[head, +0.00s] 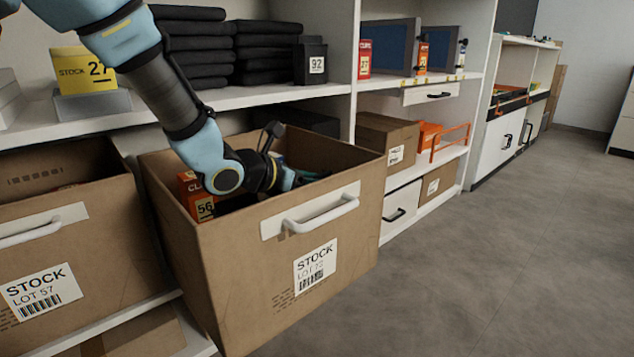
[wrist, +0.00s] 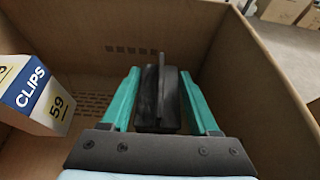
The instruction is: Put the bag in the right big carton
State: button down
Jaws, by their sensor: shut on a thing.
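The right big carton (head: 297,272), brown with a white handle and a stock label, stands tilted at the shelf front with its top open. My arm reaches down into it. My gripper (wrist: 160,78) shows in the wrist view inside the carton's walls, its two teal fingers on either side of a black bag (wrist: 152,98). It is shut on the bag, which has a thin upright ridge on top. The bag's lower part is hidden by the gripper. In the head view, the carton's front wall and my wrist hide most of the grip.
Another big carton (head: 70,235) stands to the left. A shelf board (head: 240,97) with black folded stacks runs behind. Floor at right is clear.

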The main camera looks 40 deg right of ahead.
jog(key=shift+f, duration=0.2)
jog(key=shift+c, duration=0.7)
grip_release()
jog(key=shift+r, duration=0.1)
jog(key=shift+a+r+p, duration=0.25)
jog(key=shift+r+p, duration=0.1)
jog(key=p+v, duration=0.3)
jog(key=v, duration=0.8)
jog(key=shift+a, duration=0.2)
